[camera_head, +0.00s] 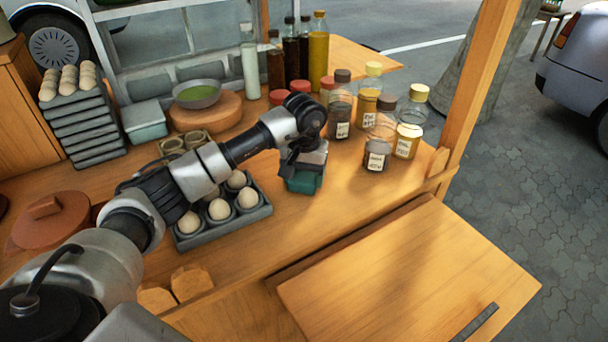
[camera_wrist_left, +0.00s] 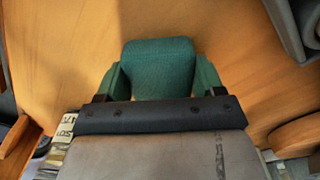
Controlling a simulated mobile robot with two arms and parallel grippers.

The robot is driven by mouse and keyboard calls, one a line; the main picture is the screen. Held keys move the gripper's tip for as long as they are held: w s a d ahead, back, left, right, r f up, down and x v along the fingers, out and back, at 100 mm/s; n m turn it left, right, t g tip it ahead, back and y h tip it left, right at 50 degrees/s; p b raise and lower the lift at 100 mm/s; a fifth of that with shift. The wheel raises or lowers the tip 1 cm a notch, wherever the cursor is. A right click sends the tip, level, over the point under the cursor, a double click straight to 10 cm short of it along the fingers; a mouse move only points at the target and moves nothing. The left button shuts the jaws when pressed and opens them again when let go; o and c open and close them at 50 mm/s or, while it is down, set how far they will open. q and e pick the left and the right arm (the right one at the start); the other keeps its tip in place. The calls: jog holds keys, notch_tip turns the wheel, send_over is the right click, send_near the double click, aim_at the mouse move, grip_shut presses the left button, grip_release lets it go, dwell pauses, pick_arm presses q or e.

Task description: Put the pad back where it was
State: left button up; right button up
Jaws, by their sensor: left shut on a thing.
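The green pad (camera_head: 304,182) is at the counter, just right of the egg tray, under my left gripper (camera_head: 308,168). In the left wrist view the pad (camera_wrist_left: 158,66) shows as a ribbed green block between the two fingers of my left gripper (camera_wrist_left: 160,88). The left gripper is shut on it. The gripper's body hides part of the pad, and I cannot tell whether the pad touches the wood. My right gripper is in neither view.
A grey egg tray (camera_head: 225,228) with several eggs lies left of the pad. Jars (camera_head: 377,147) and bottles (camera_head: 318,58) stand behind and to the right. A round wooden board (camera_head: 232,112) carries a green-filled bowl (camera_head: 197,94). The counter in front of the pad is clear.

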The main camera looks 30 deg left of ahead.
aim_at(304, 175)
pick_arm(q)
jog(key=shift+f, duration=0.15)
jog(key=o, duration=0.9)
notch_tip(304, 175, up, 12)
jog(key=shift+r, duration=0.2)
